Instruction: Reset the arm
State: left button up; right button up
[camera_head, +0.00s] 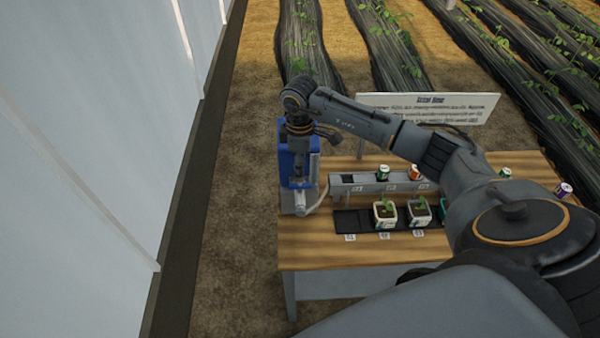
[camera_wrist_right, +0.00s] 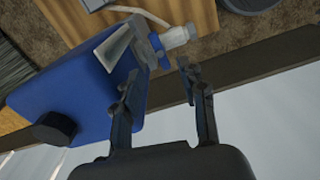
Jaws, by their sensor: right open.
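My right arm reaches in from the right, over the wooden table (camera_head: 330,250). Its right gripper (camera_wrist_right: 162,72) is open, with two dark fingers apart and nothing between them. In the head view the wrist hangs at the table's left end, over a blue device (camera_head: 286,162) with a grey and white nozzle part (camera_head: 300,205). The blue device also fills the left of the wrist view (camera_wrist_right: 70,105), close beside one finger; whether they touch I cannot tell. In the head view the fingertips are hard to make out. My left gripper is not in view.
A grey rack (camera_head: 345,183) holds small cans. A black tray (camera_head: 345,222) in front holds potted seedlings (camera_head: 385,214). A white sign (camera_head: 470,108) stands behind the table. A pale wall (camera_head: 90,150) runs along the left, with bare soil (camera_head: 225,200) between it and the table.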

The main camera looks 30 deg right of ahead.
jog(key=shift+r, duration=0.45)
